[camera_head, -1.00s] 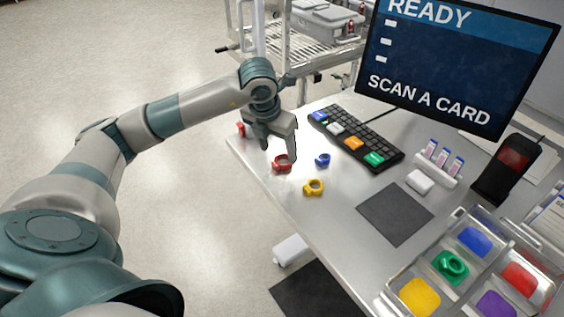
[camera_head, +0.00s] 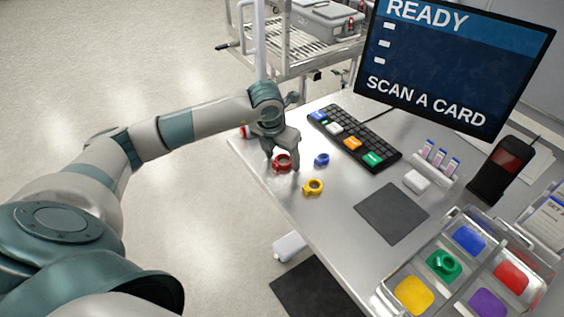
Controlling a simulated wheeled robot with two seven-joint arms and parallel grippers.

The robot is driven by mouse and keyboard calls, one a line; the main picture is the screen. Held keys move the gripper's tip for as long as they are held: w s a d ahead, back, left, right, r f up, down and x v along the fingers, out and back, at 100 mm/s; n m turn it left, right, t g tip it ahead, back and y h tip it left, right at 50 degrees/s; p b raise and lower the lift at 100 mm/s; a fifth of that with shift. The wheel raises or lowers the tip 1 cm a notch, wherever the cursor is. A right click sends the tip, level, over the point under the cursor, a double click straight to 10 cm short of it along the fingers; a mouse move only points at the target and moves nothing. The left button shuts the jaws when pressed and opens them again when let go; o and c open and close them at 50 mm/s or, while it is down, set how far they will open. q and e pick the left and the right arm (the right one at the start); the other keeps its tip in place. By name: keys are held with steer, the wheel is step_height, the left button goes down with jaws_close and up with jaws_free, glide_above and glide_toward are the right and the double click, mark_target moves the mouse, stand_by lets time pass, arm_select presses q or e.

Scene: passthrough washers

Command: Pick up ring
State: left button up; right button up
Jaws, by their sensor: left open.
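A red ring (camera_head: 282,163) lies near the left edge of the metal table (camera_head: 345,215). My left gripper (camera_head: 282,162) is open and low over the red ring, with its fingers around or just beside it; I cannot tell whether they touch it. A blue ring (camera_head: 321,159) lies just to the right, and a yellow ring (camera_head: 313,187) lies nearer the front. A green ring (camera_head: 443,265) sits in one compartment of the clear tray (camera_head: 380,300). Another red thing (camera_head: 245,131) shows partly behind my left arm. My right gripper is out of view.
A keyboard (camera_head: 353,138) with coloured keys lies behind the rings. A monitor (camera_head: 450,60), a card reader (camera_head: 500,170), a vial rack (camera_head: 437,162) and a white block (camera_head: 417,181) stand to the right. A dark mat (camera_head: 391,212) lies flat mid-table.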

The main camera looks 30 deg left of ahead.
arm_select(q)
steer(key=shift+c, duration=0.7)
steer(key=c, duration=1)
steer(key=shift+r, duration=0.15)
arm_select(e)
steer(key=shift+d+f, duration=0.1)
